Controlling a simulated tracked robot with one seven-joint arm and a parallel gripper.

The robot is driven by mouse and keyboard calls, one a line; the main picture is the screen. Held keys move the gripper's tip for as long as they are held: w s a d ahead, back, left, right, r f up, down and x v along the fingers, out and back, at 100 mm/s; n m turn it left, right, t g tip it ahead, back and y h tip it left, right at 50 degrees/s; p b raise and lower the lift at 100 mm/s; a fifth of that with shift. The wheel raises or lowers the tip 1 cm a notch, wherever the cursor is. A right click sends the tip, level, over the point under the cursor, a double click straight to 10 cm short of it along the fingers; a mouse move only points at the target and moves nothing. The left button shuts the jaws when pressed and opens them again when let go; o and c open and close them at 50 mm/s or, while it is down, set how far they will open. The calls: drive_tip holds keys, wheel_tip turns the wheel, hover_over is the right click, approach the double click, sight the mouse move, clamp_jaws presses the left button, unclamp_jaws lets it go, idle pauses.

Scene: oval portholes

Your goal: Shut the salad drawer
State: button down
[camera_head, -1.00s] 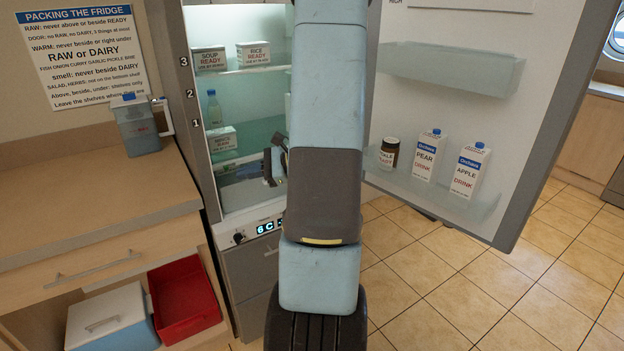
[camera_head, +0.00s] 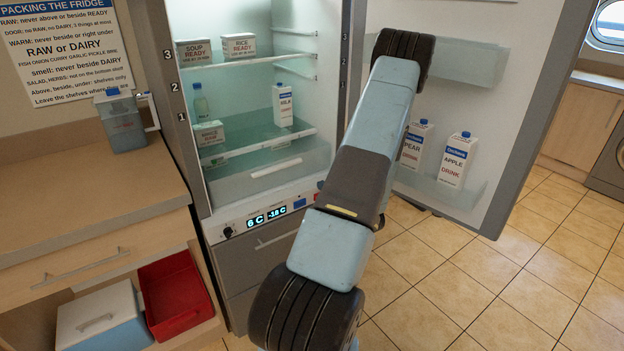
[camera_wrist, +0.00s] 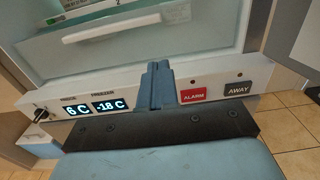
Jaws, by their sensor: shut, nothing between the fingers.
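The salad drawer (camera_head: 270,177) is the clear bin with a pale bar handle (camera_head: 290,165) at the bottom of the fridge, under the lowest glass shelf. Its front looks close to the fridge's front edge; I cannot tell whether it is fully in. In the wrist view the drawer front (camera_wrist: 175,50) and its handle (camera_wrist: 112,28) fill the upper part. My gripper (camera_wrist: 156,68) is shut and empty, in front of the control panel between the -18 C display and the red ALARM button, apart from the handle. In the head view my arm hides the gripper.
The fridge door (camera_head: 480,110) stands wide open at the right, with drink cartons on its shelf. The lowest shelf (camera_head: 262,145) holds a milk carton (camera_head: 283,105) and other food. A counter (camera_head: 70,200) stands at the left, with a red bin (camera_head: 175,295) below.

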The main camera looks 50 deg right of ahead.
sight(298, 166)
drive_tip(key=x, duration=1.3)
drive_tip(key=shift+w+a+r, duration=0.1)
drive_tip(key=shift+w, duration=0.1)
drive_tip(key=shift+w, duration=0.15)
